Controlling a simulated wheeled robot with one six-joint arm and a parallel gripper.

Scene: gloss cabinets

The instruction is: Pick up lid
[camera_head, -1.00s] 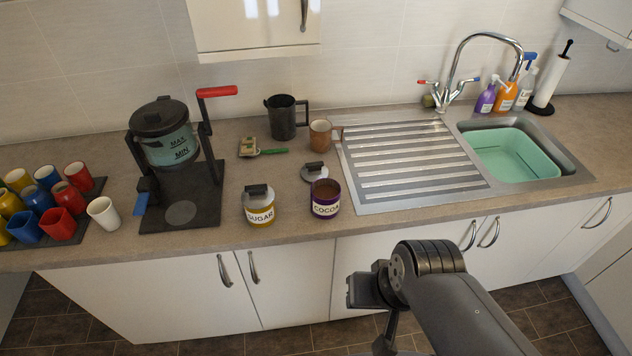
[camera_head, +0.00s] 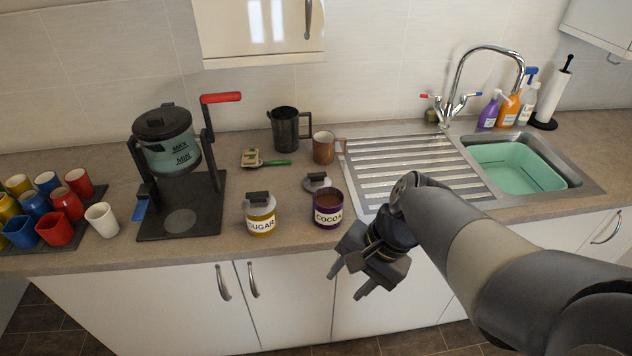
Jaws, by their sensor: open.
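A grey lid (camera_head: 316,182) with a dark block handle lies on the counter just behind the open cocoa jar (camera_head: 327,216). The purple-banded cocoa jar shows brown powder inside and partly hides the lid. The sugar jar (camera_head: 261,225), with a yellow band, stands to its left and has its own grey lid (camera_head: 259,201) on top. My gripper (camera_head: 346,283) is open and empty. It shows in front of the counter's front edge, below and slightly right of the cocoa jar, apart from both lids.
A brown mug (camera_head: 324,148), a dark jug (camera_head: 284,130) and a green-handled brush (camera_head: 266,162) are behind the lid. A kettle on a black stand (camera_head: 181,221) is to the left. The ribbed drainer (camera_head: 400,160) and sink are to the right.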

